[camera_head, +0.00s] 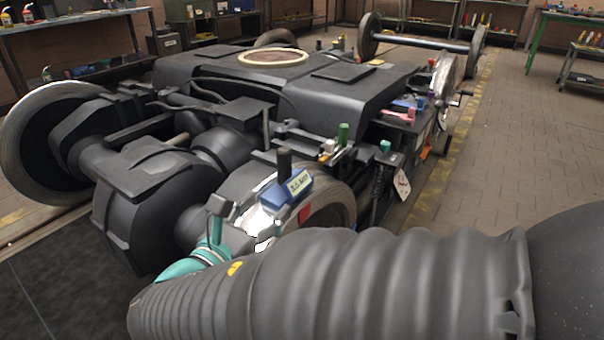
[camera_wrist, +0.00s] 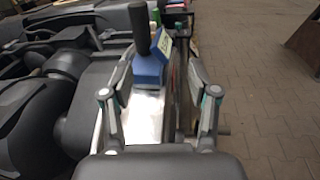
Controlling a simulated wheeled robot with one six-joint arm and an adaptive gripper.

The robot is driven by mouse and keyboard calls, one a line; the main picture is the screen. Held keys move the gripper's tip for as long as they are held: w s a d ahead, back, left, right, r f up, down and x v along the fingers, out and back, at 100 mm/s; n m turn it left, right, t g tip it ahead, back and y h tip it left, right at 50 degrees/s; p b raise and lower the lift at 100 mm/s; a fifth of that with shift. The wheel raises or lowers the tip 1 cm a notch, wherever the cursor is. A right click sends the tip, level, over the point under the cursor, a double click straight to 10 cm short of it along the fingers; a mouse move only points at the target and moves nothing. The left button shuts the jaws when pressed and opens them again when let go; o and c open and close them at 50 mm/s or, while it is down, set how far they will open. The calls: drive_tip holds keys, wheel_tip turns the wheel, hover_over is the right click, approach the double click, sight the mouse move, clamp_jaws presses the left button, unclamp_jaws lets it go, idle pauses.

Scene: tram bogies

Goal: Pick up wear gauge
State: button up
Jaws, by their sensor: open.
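The wear gauge is a blue block with a black upright handle and a pale lettered label. It sits on top of the near wheel's shiny rim in the head view (camera_head: 287,192). In the wrist view the wear gauge (camera_wrist: 149,71) lies ahead of my gripper (camera_wrist: 160,62), between the lines of its two fingers. My gripper is open and empty, with a finger on each side of the picture. In the head view my gripper (camera_head: 216,222) is partly hidden by my arm, just left of the gauge. I cannot tell the exact gap between the fingertips and the gauge.
The near wheel (camera_head: 334,203) belongs to a large dark bogie (camera_head: 340,100). A green cylinder (camera_head: 343,134) and small coloured items stand on the frame behind the gauge. A white tag (camera_head: 402,184) hangs at the side. Open paved floor (camera_head: 510,150) lies to the right.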

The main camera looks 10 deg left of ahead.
sight(281, 169)
drive_tip(key=shift+n+t+y, duration=0.3)
drive_tip(key=shift+n+y, duration=0.1)
drive_tip(key=shift+n, duration=0.1)
drive_tip(key=w, duration=0.7)
drive_tip(key=shift+w+a+r, duration=0.1)
drive_tip(key=shift+a, duration=0.05)
drive_tip(key=shift+w+d+r, duration=0.1)
drive_tip(key=shift+w+r, duration=0.1)
drive_tip(key=shift+w, duration=1.25)
drive_tip(key=shift+w+d+r, duration=0.1)
drive_tip(key=shift+w+r, duration=0.05)
drive_tip(key=shift+w, duration=1.3)
clamp_jaws()
